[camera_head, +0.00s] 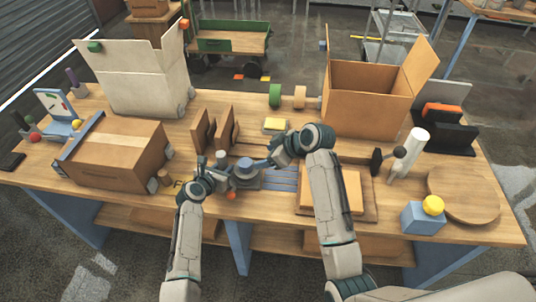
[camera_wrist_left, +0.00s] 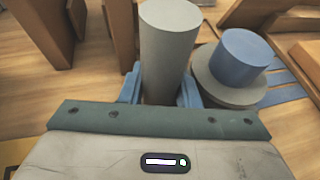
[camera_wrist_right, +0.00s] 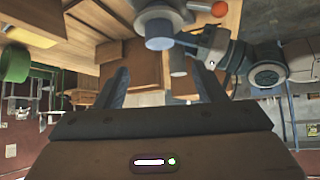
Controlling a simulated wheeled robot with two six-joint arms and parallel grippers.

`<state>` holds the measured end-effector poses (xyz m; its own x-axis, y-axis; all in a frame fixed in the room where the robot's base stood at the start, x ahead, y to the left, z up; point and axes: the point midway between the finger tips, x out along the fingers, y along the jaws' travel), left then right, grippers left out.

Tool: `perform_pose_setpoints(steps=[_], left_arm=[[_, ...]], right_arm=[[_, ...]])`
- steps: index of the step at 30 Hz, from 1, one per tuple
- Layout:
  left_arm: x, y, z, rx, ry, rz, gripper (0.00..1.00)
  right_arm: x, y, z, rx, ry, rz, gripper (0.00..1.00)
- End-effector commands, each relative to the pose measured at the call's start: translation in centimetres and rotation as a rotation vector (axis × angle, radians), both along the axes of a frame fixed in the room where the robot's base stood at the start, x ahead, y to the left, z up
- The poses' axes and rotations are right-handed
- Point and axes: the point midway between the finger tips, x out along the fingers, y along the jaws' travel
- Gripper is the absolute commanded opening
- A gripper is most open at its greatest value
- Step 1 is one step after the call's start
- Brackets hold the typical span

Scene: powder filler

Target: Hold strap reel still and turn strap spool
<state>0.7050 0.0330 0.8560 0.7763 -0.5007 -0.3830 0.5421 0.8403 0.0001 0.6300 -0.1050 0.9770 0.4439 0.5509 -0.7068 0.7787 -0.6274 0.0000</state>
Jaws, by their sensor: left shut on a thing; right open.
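My left gripper (camera_head: 216,173) is shut on an upright grey cylinder (camera_wrist_left: 168,45), seemingly the strap reel; its fingers (camera_wrist_left: 160,88) close on both sides. The cylinder's top shows in the head view (camera_head: 221,156). Just right of it stands a blue knob on a round grey flange (camera_wrist_left: 238,58), seemingly the strap spool, also in the head view (camera_head: 245,163). My right gripper (camera_head: 258,164) is open beside the blue knob. In the right wrist view, the blue knob (camera_wrist_right: 160,43) shows past the open fingers (camera_wrist_right: 166,85), toward the top, not clearly between them.
Blue slats (camera_head: 283,178) lie right of the knob. Two upright brown boards (camera_head: 214,130) stand behind. A closed carton (camera_head: 118,152) is at left, a flat box (camera_head: 330,188) at right, an open carton (camera_head: 368,98) at back right. An orange-red ball (camera_head: 231,196) is near the front.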

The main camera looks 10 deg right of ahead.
Motion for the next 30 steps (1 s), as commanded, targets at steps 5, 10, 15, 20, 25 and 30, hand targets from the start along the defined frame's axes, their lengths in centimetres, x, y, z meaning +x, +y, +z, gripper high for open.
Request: perform_pose_setpoints(steps=[5,10,15,20,25,30], left_arm=[[0.0,0.0,0.0,0.0,0.0,0.0,0.0],[0.0,0.0,0.0,0.0,0.0,0.0,0.0],[0.0,0.0,0.0,0.0,0.0,0.0,0.0],[0.0,0.0,0.0,0.0,0.0,0.0,0.0],[0.0,0.0,0.0,0.0,0.0,0.0,0.0],[0.0,0.0,0.0,0.0,0.0,0.0,0.0]], right_arm=[[-0.1,-0.1,0.1,0.001,0.001,0.0,0.63],[-0.1,-0.1,0.0,0.004,-0.002,0.002,0.63],[-0.5,-0.2,-1.5,0.069,-0.053,0.029,0.63],[-1.1,-0.7,-3.2,0.186,-0.147,0.038,0.63],[-1.6,-1.7,-4.2,0.276,-0.22,0.014,0.63],[-1.3,-1.6,-4.7,0.309,-0.246,-0.002,0.63]])
